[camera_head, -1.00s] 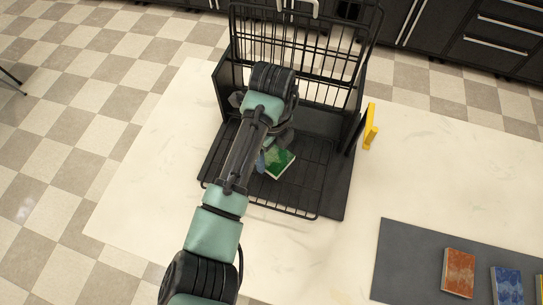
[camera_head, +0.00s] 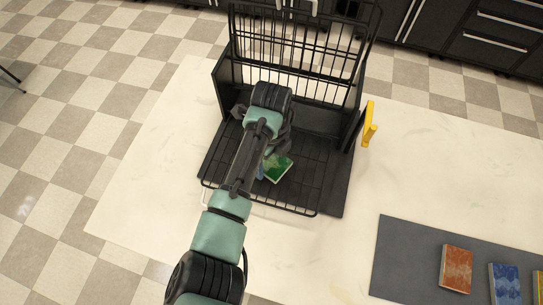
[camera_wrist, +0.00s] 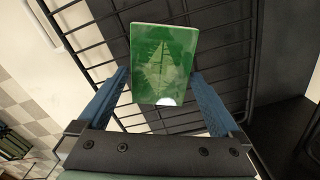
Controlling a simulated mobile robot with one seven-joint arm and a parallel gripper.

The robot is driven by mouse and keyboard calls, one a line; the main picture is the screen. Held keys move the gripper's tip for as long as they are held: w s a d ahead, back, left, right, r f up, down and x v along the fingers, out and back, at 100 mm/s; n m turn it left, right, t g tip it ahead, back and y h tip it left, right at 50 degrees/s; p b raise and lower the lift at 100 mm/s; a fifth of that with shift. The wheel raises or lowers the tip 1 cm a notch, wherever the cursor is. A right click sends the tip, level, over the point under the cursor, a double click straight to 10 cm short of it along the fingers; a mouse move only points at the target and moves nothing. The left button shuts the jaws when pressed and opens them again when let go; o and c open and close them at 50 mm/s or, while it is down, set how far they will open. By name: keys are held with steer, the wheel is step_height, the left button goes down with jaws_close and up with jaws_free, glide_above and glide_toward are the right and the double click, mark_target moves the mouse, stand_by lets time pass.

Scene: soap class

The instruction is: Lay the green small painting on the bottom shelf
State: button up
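The green small painting (camera_head: 278,169) rests face up on the wire grid of the bottom shelf (camera_head: 305,200) of the black rack, apparently flat. In the wrist view the painting (camera_wrist: 165,62) shows a pale leaf-like shape, with the wire bars behind it. My gripper (camera_wrist: 160,72) has one blue finger on each side of the painting's near end, with narrow gaps showing, so it looks open. In the head view my wrist hides most of the fingers and the shelf area left of the painting.
The rack's upright wire panel (camera_head: 290,50) and dark side walls stand around the shelf. A yellow object (camera_head: 368,124) stands by its right side. A grey mat (camera_head: 400,260) at lower right holds a red painting (camera_head: 456,268), a blue one (camera_head: 505,284) and a partly visible yellow one.

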mark_target(272, 162)
steer(key=shift+r, duration=0.1)
step_height(272, 162, up, 12)
steer(key=b, duration=0.1)
stand_by(0.4)
steer(key=shift+r, duration=0.15)
